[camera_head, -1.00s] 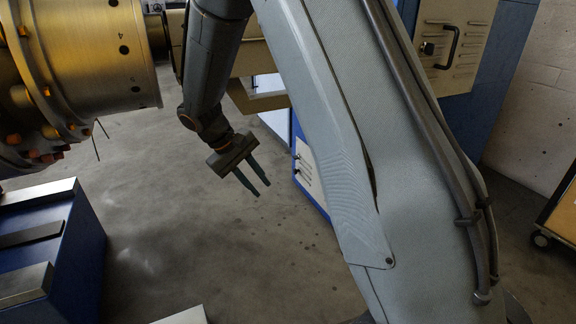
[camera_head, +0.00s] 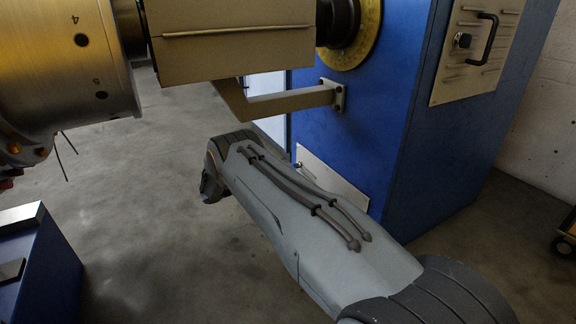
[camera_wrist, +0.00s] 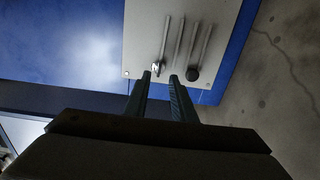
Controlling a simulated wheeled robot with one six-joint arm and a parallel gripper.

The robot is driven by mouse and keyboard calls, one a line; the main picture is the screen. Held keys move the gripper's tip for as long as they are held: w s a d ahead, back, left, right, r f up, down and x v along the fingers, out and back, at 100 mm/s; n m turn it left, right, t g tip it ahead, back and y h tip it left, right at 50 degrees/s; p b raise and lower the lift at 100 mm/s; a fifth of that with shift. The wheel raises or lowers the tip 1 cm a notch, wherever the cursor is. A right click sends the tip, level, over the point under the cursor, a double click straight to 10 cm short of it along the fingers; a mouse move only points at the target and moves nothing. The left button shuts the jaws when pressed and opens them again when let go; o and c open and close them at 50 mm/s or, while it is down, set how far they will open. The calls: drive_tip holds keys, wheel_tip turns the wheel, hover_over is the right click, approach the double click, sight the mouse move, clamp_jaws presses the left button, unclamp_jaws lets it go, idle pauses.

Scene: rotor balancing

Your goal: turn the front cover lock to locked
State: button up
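In the wrist view a pale cover panel (camera_wrist: 140,35) with several raised slats lies on a blue cabinet face. A small silver lock-like fitting (camera_wrist: 157,67) and a round dark knob (camera_wrist: 193,74) sit near its lower edge. My gripper (camera_wrist: 160,76) is open, its two fingers apart and empty; its tips overlap the panel's lower edge in view, with the silver fitting showing between them. I cannot tell whether they touch or which way the lock is turned. In the head view a low pale panel (camera_head: 335,180) on the cabinet is partly hidden by my arm; my gripper is hidden there.
The blue cabinet (camera_head: 425,130) carries another vented panel (camera_head: 483,75) with a dark lock (camera_head: 463,40) and a black handle (camera_head: 488,40).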

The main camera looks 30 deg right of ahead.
sight(297, 166)
drive_tip(key=w+d+b, duration=0.1)
drive_tip(key=d+b, duration=0.2)
drive_tip(key=d, duration=0.4)
drive_tip(key=shift+d+f, duration=0.15)
drive_tip(key=shift+d, duration=0.25)
drive_tip(key=shift+c, duration=0.3)
clamp_jaws()
